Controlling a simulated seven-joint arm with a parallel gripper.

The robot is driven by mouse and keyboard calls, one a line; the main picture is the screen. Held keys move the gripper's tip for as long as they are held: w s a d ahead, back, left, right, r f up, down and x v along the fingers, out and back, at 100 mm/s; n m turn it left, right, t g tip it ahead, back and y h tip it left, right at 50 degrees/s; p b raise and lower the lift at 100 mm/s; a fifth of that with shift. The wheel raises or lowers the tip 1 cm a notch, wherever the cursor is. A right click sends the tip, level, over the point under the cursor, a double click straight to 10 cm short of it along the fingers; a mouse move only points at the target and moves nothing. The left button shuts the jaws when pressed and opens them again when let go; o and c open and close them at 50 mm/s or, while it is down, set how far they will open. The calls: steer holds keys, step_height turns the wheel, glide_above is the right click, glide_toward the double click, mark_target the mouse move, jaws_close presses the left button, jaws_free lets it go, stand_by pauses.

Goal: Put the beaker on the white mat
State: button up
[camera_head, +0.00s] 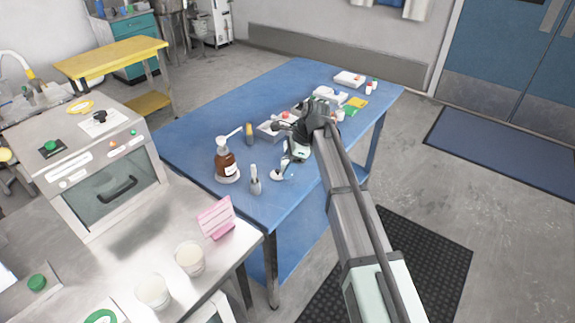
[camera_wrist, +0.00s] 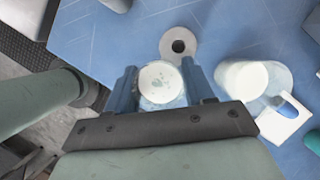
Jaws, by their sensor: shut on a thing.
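My gripper (camera_head: 292,152) is low over the blue table, near its front right edge. In the wrist view my gripper (camera_wrist: 160,86) is shut on a small round beaker (camera_wrist: 161,78), with one blue finger on each side. The beaker is seen from above, with a pale, speckled inside; in the head view it is too small to make out clearly. A pale round disc with a dark centre (camera_wrist: 180,32) lies just beyond it in the wrist view. In the head view a small white round thing (camera_head: 277,176) is below my gripper. I cannot tell which is the white mat.
A brown pump bottle (camera_head: 226,163) and a small grey-white holder (camera_head: 255,186) stand left of my gripper. White trays (camera_head: 349,79) and small items lie farther back. A large white round vessel (camera_wrist: 245,80) is right of the beaker.

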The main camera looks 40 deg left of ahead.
stand_by(0.4)
steer(key=shift+a+r, duration=0.25)
steer(key=w+a+r, duration=0.3)
steer(key=a+r, duration=0.1)
steer(key=r, duration=0.1)
steer(key=w, duration=1.8)
steer(key=shift+w+d+f, duration=0.1)
steer(key=shift+d+f, duration=0.05)
steer(key=shift+f, duration=1.95)
steer(key=shift+w+d+f, duration=0.1)
steer(key=shift+f, duration=1.95)
steer(key=shift+f, duration=0.1)
steer(key=o, duration=1.1)
